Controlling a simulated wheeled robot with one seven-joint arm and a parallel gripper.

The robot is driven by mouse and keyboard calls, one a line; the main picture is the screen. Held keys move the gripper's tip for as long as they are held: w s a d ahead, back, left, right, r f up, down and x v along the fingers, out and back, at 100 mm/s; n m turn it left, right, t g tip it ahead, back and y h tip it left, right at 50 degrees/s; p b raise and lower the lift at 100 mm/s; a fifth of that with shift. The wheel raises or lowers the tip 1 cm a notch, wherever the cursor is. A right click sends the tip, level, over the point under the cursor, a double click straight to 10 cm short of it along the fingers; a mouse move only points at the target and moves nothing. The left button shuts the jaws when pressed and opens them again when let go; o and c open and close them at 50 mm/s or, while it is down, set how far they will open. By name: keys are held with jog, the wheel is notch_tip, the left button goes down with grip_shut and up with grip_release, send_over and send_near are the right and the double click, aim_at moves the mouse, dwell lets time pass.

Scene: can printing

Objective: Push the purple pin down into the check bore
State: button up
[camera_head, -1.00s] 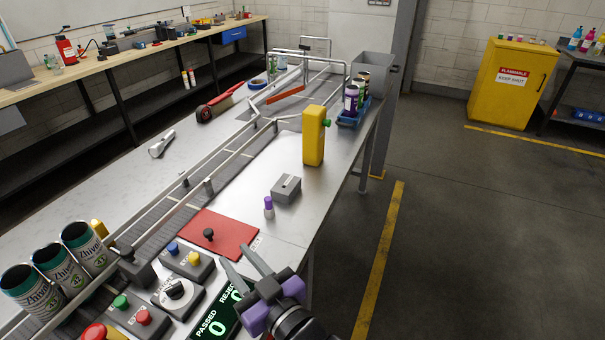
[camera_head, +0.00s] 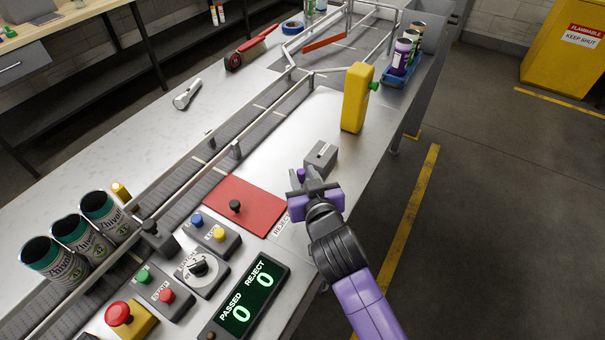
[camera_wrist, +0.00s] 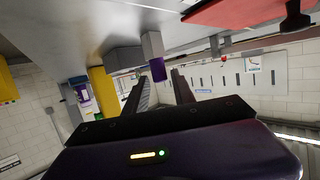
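In the wrist view, which is upside down, the pin (camera_wrist: 157,69) shows between and beyond my finger tips. My gripper (camera_head: 302,185) is low over the bench at the pin and partly hides it in the head view. In the wrist view its two fingers (camera_wrist: 162,80) are apart with nothing between them that they clearly touch. A small grey block (camera_head: 321,157) with a dark mark on top sits just behind the pin. I cannot make out the check bore.
A yellow upright post (camera_head: 357,98) with a green knob stands behind the block. A red plate (camera_head: 246,205) with a black knob lies left of my gripper. Control boxes and a counter display (camera_head: 247,296) are at the front. A blue tray (camera_head: 400,78) holds cans.

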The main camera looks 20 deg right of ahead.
aim_at(300, 170)
jog(key=shift+p+x, duration=0.6)
jog(key=shift+x, duration=1.95)
grip_shut()
